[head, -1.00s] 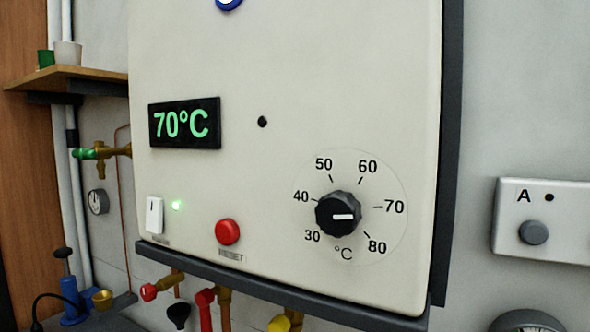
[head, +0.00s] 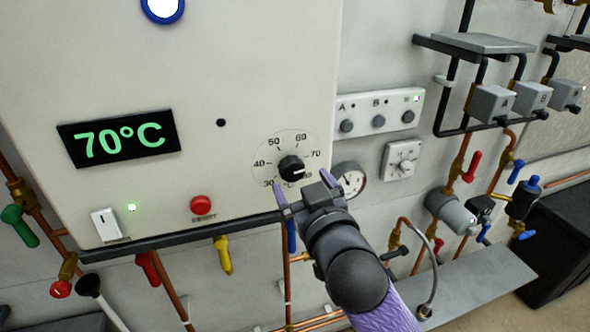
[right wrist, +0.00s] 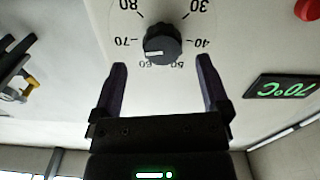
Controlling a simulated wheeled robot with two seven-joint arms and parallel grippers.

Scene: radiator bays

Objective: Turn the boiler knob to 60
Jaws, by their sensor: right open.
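The boiler knob (head: 291,169) is black with a white pointer line and sits on a dial marked 30 to 80 on the white boiler front. Its pointer is toward the 70 side. The green display (head: 118,137) reads 70°C. My right gripper (head: 304,190) is open just below the knob in the head view, its purple fingers pointing up at it. In the right wrist view, upside down, the knob (right wrist: 163,44) lies beyond and between the open fingertips (right wrist: 162,66), with nothing held. My left gripper is not in view.
A red reset button (head: 201,204) and a white switch (head: 107,225) are on the boiler front left of the knob. Below the boiler edge are a yellow valve handle (head: 222,254) and pipes. A round gauge (head: 348,180) is close to the right of my gripper.

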